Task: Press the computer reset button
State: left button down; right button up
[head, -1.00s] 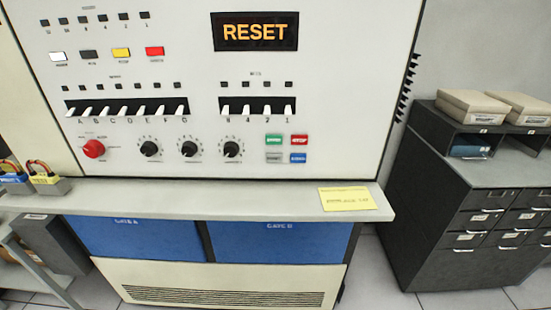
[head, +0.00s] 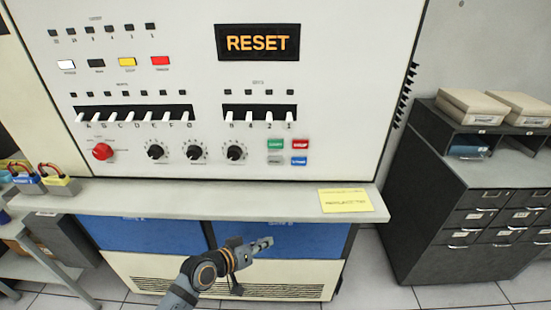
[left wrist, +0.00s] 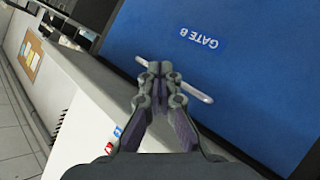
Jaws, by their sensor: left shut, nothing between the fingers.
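The computer console (head: 340,60) fills the head view, with a lit orange RESET display (head: 257,43) at its top. Near its lower right is a cluster of small buttons: green (head: 275,144), red (head: 300,144), grey (head: 274,160) and blue (head: 299,161); their labels are too small to read surely. A red round knob (head: 103,152) sits at lower left. My left gripper (head: 268,243) is shut and empty, below the shelf, in front of the blue lower panels. In the left wrist view its closed fingertips (left wrist: 160,68) are before the blue GATE B panel (left wrist: 240,75). My right gripper is out of view.
A pale shelf (head: 250,199) juts out below the controls, above my left gripper. A yellow note (head: 345,200) lies on its right part. Dark drawer cabinets (head: 440,210) stand at the right. Padlocks (head: 58,181) sit at the left.

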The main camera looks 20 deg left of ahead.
aim_at(276, 161)
pick_arm(q)
notch_tip(276, 161, up, 18)
jog(key=w+d+n+t+h, duration=0.1)
jog(key=w+n+t+h, duration=0.1)
jog(key=t+h, duration=0.1)
jog(key=shift+w+d+t, duration=0.15)
jog(key=shift+w+t, duration=0.25)
jog(key=shift+t, duration=0.4)
jog(key=w, duration=0.2)
jog(key=w+a, duration=0.1)
jog(key=w, duration=0.2)
jog(key=w+a+b, duration=0.1)
jog(key=w, duration=0.1)
jog(key=shift+w+a+f, duration=0.1)
jog(key=shift+w, duration=0.2)
jog(key=shift+w+a, duration=0.15)
jog(key=shift+w, duration=0.35)
jog(key=shift+b, duration=0.35)
jog(key=shift+w+a, duration=0.1)
jog(key=shift+w, duration=0.3)
